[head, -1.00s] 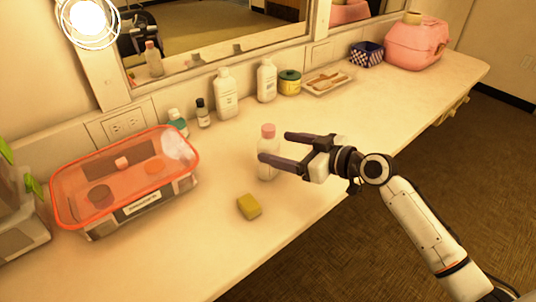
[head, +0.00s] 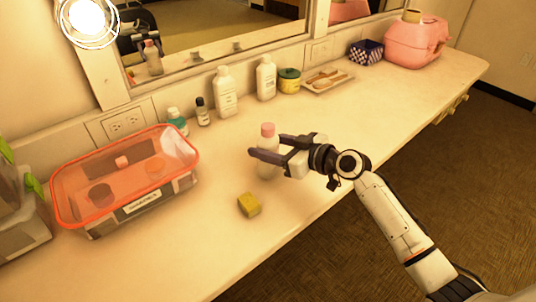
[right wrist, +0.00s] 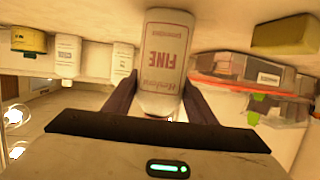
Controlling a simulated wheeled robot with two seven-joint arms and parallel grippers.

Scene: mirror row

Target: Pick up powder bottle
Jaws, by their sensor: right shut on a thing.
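The powder bottle (head: 267,142) is white with a pink cap and stands upright on the counter in the head view. My right gripper (head: 267,154) is shut on its body, coming from the right, with dark fingers on either side. In the right wrist view the bottle (right wrist: 163,62), with "FINE" on its label, sits between the two fingers (right wrist: 158,98). The fingers hide part of the bottle's body in the head view. My left gripper is not in view.
A yellow sponge (head: 249,204) lies just in front of the bottle. A clear bin with an orange rim (head: 62,205) stands to the left. Several bottles, a jar (head: 289,81) and a tray (head: 327,80) line the mirror wall.

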